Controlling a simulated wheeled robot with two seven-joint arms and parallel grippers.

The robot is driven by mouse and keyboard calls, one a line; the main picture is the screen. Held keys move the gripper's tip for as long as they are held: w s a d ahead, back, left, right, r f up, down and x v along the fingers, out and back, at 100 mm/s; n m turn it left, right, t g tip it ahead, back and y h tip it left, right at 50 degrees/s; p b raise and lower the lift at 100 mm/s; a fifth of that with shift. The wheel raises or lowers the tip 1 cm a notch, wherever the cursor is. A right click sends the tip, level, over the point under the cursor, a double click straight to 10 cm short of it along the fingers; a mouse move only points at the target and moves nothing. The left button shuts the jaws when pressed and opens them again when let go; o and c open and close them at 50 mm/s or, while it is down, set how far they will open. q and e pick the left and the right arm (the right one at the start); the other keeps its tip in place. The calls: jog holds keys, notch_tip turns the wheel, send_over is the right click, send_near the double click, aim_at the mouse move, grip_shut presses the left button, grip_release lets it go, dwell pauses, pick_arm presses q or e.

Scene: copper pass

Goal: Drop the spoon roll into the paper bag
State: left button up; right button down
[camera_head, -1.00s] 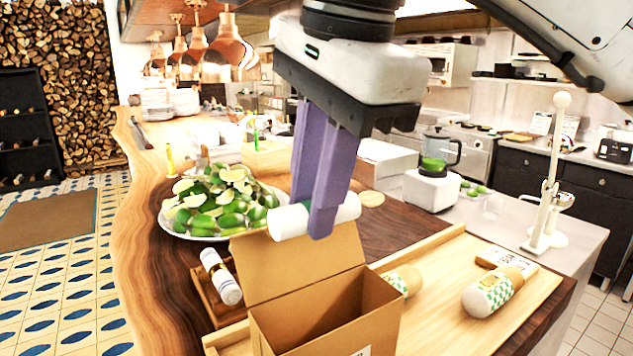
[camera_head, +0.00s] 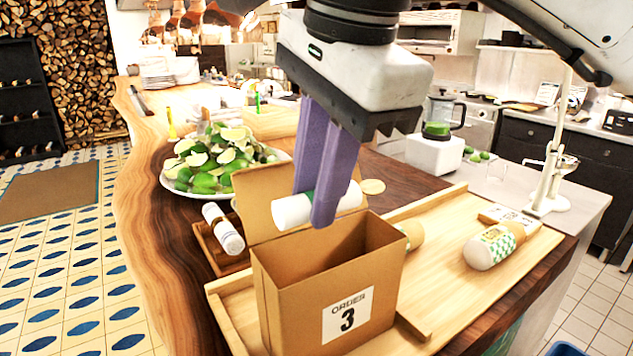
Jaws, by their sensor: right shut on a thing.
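The white spoon roll (camera_head: 290,212) is a short cylinder held crosswise between the purple fingers of my right gripper (camera_head: 318,208). The fingers cover its middle, and both ends stick out. The brown paper bag (camera_head: 295,312) stands upright with its top open and an "ORDER 3" label on its front. A flap rises at its back left. In the head view, the gripper and roll hang over the back part of the bag's opening, above the rim. The bag's floor is hidden. My left gripper is not in view.
Another white roll (camera_head: 222,228) lies in a small wooden tray (camera_head: 204,243) left of the bag. Two wrapped rolls, one at the right (camera_head: 493,247), lie on the wooden board (camera_head: 440,288). A plate of limes (camera_head: 185,192) stands behind. A blender (camera_head: 436,135) is at back right.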

jog(key=c, duration=1.5)
grip_release()
jog(key=shift+o, duration=0.2)
jog(key=shift+r, duration=0.1)
